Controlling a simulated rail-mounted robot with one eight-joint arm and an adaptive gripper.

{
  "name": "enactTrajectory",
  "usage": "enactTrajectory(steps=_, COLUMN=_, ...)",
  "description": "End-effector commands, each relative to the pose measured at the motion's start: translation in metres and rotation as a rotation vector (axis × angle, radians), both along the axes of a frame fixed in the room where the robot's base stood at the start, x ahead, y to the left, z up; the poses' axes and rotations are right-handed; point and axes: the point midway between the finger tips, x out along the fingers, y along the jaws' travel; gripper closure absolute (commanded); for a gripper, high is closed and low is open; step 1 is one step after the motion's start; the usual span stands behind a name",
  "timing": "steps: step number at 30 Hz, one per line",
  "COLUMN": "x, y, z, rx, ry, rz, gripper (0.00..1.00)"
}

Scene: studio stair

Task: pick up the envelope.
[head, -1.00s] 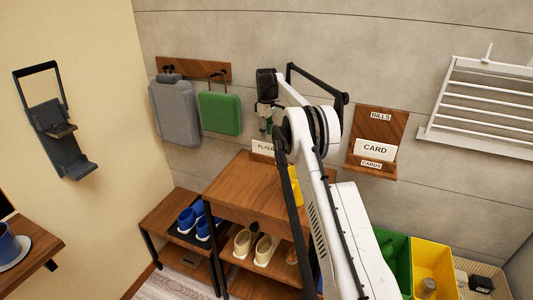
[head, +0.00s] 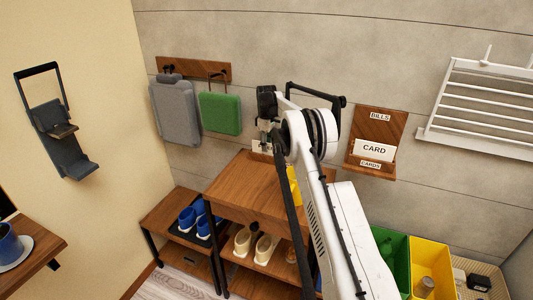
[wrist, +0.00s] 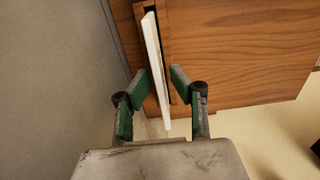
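My gripper (wrist: 160,83) is open, with its two green-padded fingers on either side of a thin white flat piece (wrist: 155,60), which I take to be the envelope. It is seen edge-on, standing in a wooden holder (wrist: 139,12). Gaps show between the piece and both fingertips. In the head view, my gripper (head: 267,138) is low over the white piece (head: 259,148) at the back of the wooden shelf unit (head: 250,185). My arm and gripper hide much of that spot.
A wall holder (head: 392,122) labelled BILLS and CARDS, with a white card (head: 374,149), hangs to the right. Grey (head: 175,112) and green (head: 220,113) bags hang left. Green (head: 396,265) and yellow (head: 430,260) bins stand lower right. The shelf unit's top is mostly bare.

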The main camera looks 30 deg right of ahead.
Motion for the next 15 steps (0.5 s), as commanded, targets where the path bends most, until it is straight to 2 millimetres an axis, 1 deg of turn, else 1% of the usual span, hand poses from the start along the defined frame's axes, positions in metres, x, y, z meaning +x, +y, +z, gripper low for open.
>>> enactTrajectory(steps=1, x=0.0, y=0.0, z=0.0001, rx=0.0, ry=0.0, rz=0.0, gripper=0.87)
enactTrajectory(steps=4, x=0.0, y=0.0, z=0.0002, rx=0.0, ry=0.0, rz=0.0, gripper=1.0)
enactTrajectory(steps=15, x=0.0, y=0.0, z=0.0014, rx=0.0, ry=0.0, rz=0.0, gripper=1.0)
